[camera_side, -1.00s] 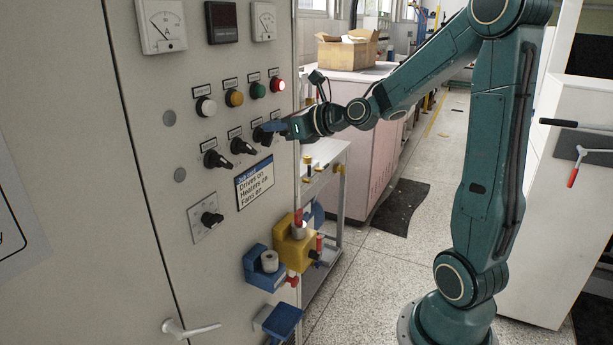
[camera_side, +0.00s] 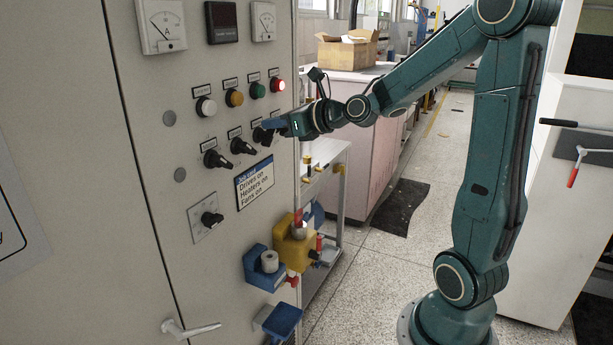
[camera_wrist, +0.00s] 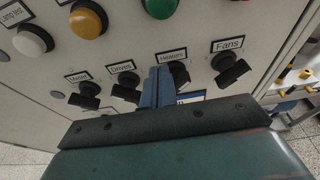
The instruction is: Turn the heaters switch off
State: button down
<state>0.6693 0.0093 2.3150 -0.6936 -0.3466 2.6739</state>
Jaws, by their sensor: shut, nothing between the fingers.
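The heaters switch is a black rotary knob (camera_wrist: 181,74) under a "Heaters" label on the grey cabinet panel. In the side view this knob (camera_side: 261,135) is third in the row and partly covered. My gripper (camera_side: 270,123) is shut, its blue fingers together and empty. In the wrist view the gripper fingers (camera_wrist: 160,75) stand just left of the heaters knob and hide part of it. Whether they touch it I cannot tell. The knob's exact angle is hard to read.
White, yellow, green (camera_side: 257,90) and lit red (camera_side: 277,85) lamps sit above. A job card (camera_side: 254,183) is below. A blue holder (camera_side: 262,275) juts out lower down.

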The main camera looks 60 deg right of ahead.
jog(key=shift+s, duration=0.15)
jog(key=shift+f+v, duration=0.2)
jog(key=shift+v, duration=0.7)
jog(key=shift+f+v, duration=0.25)
jog(key=shift+v, duration=0.7)
jog(key=shift+f+v, duration=0.2)
jog(key=shift+v, duration=0.7)
jog(key=shift+s+d, duration=0.1)
jog(key=shift+s, duration=0.15)
jog(key=d, duration=0.1)
jog(key=s+d, duration=0.1)
jog(key=d, duration=0.1)
jog(key=shift+d, duration=0.15)
jog(key=shift+w+f, duration=0.1)
jog(key=shift+w, duration=0.1)
jog(key=r+x, duration=0.1)
jog(key=x, duration=0.5)
jog(key=shift+w+r, duration=0.25)
jog(key=shift+w, duration=0.2)
jog(key=shift+a+f, duration=0.2)
jog(key=shift+f, duration=0.3)
